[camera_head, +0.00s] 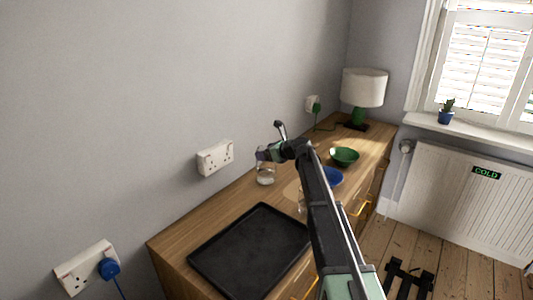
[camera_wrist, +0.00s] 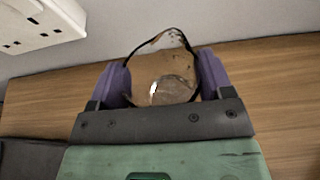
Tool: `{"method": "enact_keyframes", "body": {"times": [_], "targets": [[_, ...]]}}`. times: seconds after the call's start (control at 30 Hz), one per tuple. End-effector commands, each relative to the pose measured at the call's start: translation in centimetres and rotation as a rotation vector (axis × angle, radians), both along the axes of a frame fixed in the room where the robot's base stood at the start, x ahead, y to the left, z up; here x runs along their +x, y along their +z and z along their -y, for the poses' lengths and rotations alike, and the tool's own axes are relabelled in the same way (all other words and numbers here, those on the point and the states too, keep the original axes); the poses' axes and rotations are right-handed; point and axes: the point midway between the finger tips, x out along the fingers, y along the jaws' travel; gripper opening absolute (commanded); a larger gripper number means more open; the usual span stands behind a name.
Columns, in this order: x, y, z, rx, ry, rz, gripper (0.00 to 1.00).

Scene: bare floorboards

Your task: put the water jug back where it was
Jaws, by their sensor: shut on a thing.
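The clear glass water jug (camera_head: 265,176) is at the wall side of the wooden dresser top, partly hidden by my gripper (camera_head: 262,156). In the wrist view the jug (camera_wrist: 172,90) sits between the two purple fingers of my gripper (camera_wrist: 163,82), which are shut on it from both sides. Its rim and rounded glass body show there; its base is hidden. I cannot tell whether the jug touches the dresser top or hangs just above it.
A black tray (camera_head: 250,250) lies at the near end of the dresser (camera_head: 187,236). A pale round board (camera_head: 291,190), blue plate (camera_head: 332,178), green bowl (camera_head: 344,156) and lamp (camera_head: 363,90) stand farther along. A wall socket (camera_head: 215,158) is close behind the jug.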

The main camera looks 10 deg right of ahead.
Motion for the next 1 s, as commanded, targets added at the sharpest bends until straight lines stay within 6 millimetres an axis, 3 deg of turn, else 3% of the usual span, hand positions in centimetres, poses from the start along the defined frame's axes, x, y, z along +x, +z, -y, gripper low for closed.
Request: {"method": "enact_keyframes", "body": {"times": [0.87, 0.9, 1.0], "targets": [[0.0, -1.3, 0.0, 0.001, 0.000, 0.001, 0.06], [0.0, -1.2, 0.0, 0.001, 0.000, 0.001, 0.76], [0.0, -1.2, 0.0, 0.000, 0.000, 0.000, 0.92]]}}
